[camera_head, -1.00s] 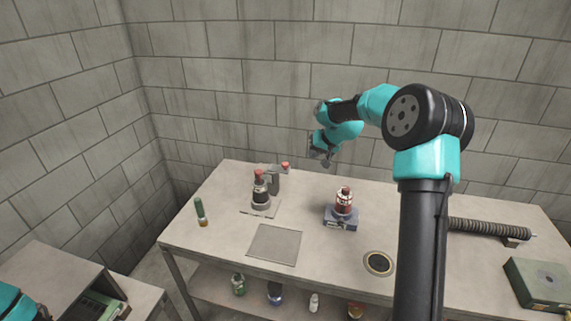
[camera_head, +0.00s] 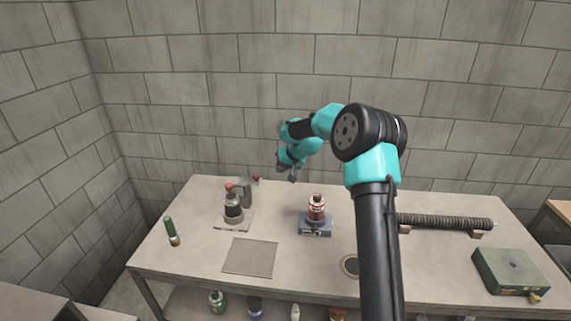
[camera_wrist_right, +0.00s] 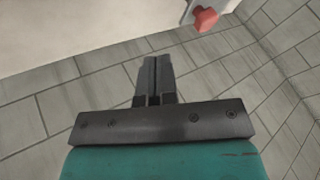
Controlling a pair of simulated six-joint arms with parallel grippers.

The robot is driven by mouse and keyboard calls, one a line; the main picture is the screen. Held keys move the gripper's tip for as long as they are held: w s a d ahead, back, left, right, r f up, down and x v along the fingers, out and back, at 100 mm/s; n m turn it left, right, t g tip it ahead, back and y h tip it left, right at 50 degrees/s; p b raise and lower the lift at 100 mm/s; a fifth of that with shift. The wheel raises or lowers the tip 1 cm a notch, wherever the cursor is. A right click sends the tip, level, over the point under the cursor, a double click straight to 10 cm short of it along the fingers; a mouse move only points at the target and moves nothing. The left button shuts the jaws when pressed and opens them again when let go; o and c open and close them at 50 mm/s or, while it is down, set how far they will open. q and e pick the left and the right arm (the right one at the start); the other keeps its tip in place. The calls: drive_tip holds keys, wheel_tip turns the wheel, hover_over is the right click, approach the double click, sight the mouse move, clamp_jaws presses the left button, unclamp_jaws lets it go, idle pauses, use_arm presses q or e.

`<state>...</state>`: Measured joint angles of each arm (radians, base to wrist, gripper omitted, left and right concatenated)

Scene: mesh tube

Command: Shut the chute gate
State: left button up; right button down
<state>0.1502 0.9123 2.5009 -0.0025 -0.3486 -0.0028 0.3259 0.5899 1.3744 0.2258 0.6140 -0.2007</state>
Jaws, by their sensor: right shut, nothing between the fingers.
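I cannot tell for certain which part is the chute gate. A grey upright block (camera_head: 246,193) stands at the back left of the table. A red knob (camera_head: 256,178) shows just behind it, and a red knob on a pale plate also shows at the top of the right wrist view (camera_wrist_right: 206,19). My right gripper (camera_head: 292,177) is to the right of this knob in the head view, apart from it. Its fingers (camera_wrist_right: 153,60) are together and empty in the right wrist view. My left gripper is out of view.
A dark bottle (camera_head: 233,207) stands before the block.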

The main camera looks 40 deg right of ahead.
sight(260, 179)
drive_tip(key=w+a+f, duration=0.1)
drive_tip(key=w+a, duration=0.1)
drive_tip(key=w+a+f, duration=0.2)
drive_tip(key=shift+w+a+f, duration=0.1)
drive_tip(key=shift+a+f, duration=0.1)
drive_tip(key=shift+a, duration=0.1)
idle(0.3)
